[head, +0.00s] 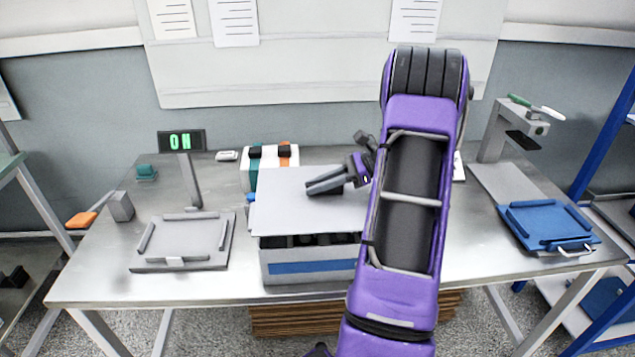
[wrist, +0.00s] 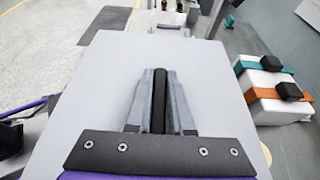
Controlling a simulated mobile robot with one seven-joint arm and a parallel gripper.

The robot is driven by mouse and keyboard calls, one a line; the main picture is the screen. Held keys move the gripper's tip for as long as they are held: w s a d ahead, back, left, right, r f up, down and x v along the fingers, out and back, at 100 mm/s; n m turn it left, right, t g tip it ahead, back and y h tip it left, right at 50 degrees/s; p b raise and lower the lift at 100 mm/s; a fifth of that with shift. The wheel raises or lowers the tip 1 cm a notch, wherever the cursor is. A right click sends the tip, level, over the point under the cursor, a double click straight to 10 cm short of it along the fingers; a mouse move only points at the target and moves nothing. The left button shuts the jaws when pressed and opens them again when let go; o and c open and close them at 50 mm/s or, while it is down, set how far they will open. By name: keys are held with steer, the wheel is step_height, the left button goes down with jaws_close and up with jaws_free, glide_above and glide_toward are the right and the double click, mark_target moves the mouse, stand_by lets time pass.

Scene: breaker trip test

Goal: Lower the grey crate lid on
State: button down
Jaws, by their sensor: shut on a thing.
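The flat grey lid (head: 290,212) is over the crate (head: 300,268), a grey box with a blue stripe on its front. A dark gap shows between the lid's front edge and the crate's front wall, with dark items inside. The lid's left edge sticks out slightly past the crate. My gripper (head: 322,184) is above the lid, its fingers pointing left. In the wrist view, my gripper (wrist: 158,92) is shut on a dark bar-like handle on the lid (wrist: 105,80). The lid hides most of the crate's inside; whether its back edge touches the crate I cannot tell.
Two white blocks with teal and orange bands (head: 282,172) stand close behind the crate. An ON display (head: 182,140) stands at back left. A grey tray-like plate (head: 180,262) lies left, a blue one (head: 550,243) far right.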

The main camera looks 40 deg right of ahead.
mark_target(326, 196)
steer(key=shift+f+b, duration=0.8)
steer(key=shift+f, duration=1.3)
steer(key=c, duration=0.7)
jaws_free()
steer(key=v, duration=1.7)
steer(key=shift+d+r, duration=0.1)
steer(key=shift+d, duration=0.15)
